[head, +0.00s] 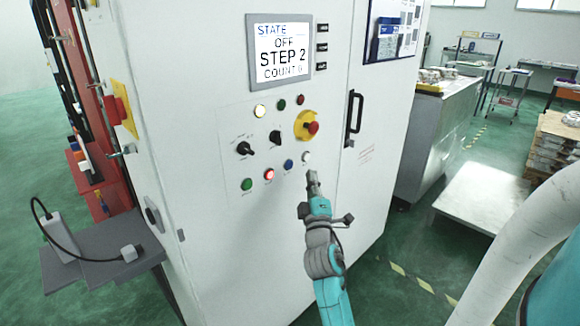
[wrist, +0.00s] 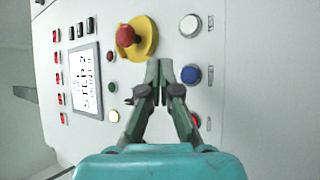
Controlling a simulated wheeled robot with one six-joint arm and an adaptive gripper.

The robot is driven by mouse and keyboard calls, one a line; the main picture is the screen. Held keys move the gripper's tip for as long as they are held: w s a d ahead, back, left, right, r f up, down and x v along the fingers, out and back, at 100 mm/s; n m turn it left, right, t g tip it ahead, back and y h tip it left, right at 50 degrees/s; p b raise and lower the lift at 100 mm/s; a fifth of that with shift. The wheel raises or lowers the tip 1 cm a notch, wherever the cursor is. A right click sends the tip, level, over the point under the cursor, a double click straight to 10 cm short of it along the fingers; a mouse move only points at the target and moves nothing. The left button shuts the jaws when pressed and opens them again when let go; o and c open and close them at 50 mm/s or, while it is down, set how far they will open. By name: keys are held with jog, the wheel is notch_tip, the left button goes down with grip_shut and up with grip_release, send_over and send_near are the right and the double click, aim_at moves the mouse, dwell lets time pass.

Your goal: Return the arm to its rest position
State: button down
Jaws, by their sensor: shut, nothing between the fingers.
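My gripper (head: 312,178) is in front of the white control cabinet (head: 220,60), just below the white button (head: 306,158) in the head view. Its fingers are together and hold nothing. In the wrist view my gripper (wrist: 160,72) points at the panel, between the red emergency stop (wrist: 127,36) on its yellow plate and the blue button (wrist: 190,75). I cannot tell whether the fingertips touch the panel. My arm reaches up from the bottom of the head view. The screen (head: 281,52) reads STATE OFF, STEP 2 and a count.
A black door handle (head: 354,118) sticks out right of the panel. A grey shelf (head: 100,255) with a boxy device stands at left. A metal cabinet (head: 430,135) and a low pale platform (head: 485,195) stand at right. Green floor (head: 400,290) is clear in front.

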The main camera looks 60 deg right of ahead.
dwell(0.4)
jog(key=s+a+f+t+y, duration=0.15)
jog(key=a+f+y, duration=0.25)
jog(key=a+f, duration=0.45)
jog(key=s+a+f+t+y, duration=0.1)
jog(key=s+a+f+y, duration=0.3)
jog(key=a, duration=0.7)
jog(key=s+a+f+t+y, duration=0.1)
jog(key=a+f+y, duration=0.2)
jog(key=a+f, duration=0.5)
jog(key=s+a+m+g+y, duration=0.1)
jog(key=s+a+y, duration=0.2)
jog(key=s+a, duration=0.5)
jog(key=s+a+m+g+y, duration=0.1)
jog(key=s+a+y, duration=0.3)
jog(key=s+a, duration=0.4)
jog(key=s+f+m, duration=0.1)
jog(key=s, duration=0.5)
jog(key=shift+a+m, duration=0.2)
jog(key=shift+m, duration=0.1)
jog(key=shift+g, duration=0.25)
